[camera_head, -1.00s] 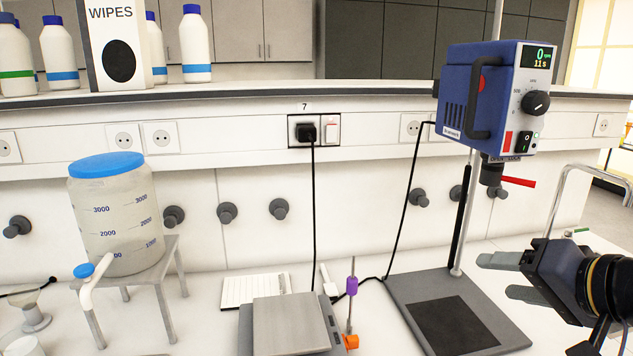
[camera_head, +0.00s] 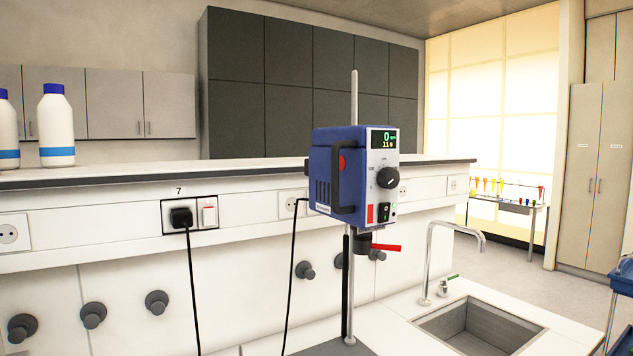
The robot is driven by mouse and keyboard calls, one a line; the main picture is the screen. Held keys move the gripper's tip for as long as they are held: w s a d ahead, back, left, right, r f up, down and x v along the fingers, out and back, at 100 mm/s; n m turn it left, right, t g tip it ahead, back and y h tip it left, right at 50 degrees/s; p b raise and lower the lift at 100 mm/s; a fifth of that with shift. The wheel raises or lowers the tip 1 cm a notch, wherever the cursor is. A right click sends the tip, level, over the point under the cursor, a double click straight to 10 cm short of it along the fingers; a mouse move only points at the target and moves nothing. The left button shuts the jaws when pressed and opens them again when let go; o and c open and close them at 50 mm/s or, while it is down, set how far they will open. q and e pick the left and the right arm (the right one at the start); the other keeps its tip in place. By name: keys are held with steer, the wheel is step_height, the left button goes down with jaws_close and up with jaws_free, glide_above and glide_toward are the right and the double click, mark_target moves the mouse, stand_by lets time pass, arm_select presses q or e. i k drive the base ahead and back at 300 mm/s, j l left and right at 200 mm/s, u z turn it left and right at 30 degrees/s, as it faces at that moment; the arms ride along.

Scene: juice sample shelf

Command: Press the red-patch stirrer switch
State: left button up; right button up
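The blue overhead stirrer (camera_head: 345,172) is mounted on a metal rod in the middle of the head view. Its front panel has a display reading 0 and 11 s, and a dark round knob (camera_head: 387,178). Below the knob are a red patch (camera_head: 370,214) and, right beside it, a black rocker switch (camera_head: 386,211). A red lever (camera_head: 386,247) sticks out under the stirrer. Neither of my grippers shows in the view, so I cannot see whether they are open or shut.
A sink (camera_head: 478,325) with a tall curved tap (camera_head: 428,262) lies right of the stirrer. The stirrer's dark base plate (camera_head: 338,347) shows at the bottom edge. A black plug (camera_head: 181,217) sits in the wall socket marked 7. A bottle (camera_head: 56,125) stands on the upper shelf.

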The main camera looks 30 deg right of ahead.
mark_target(385, 208)
steer(key=z, duration=1.3)
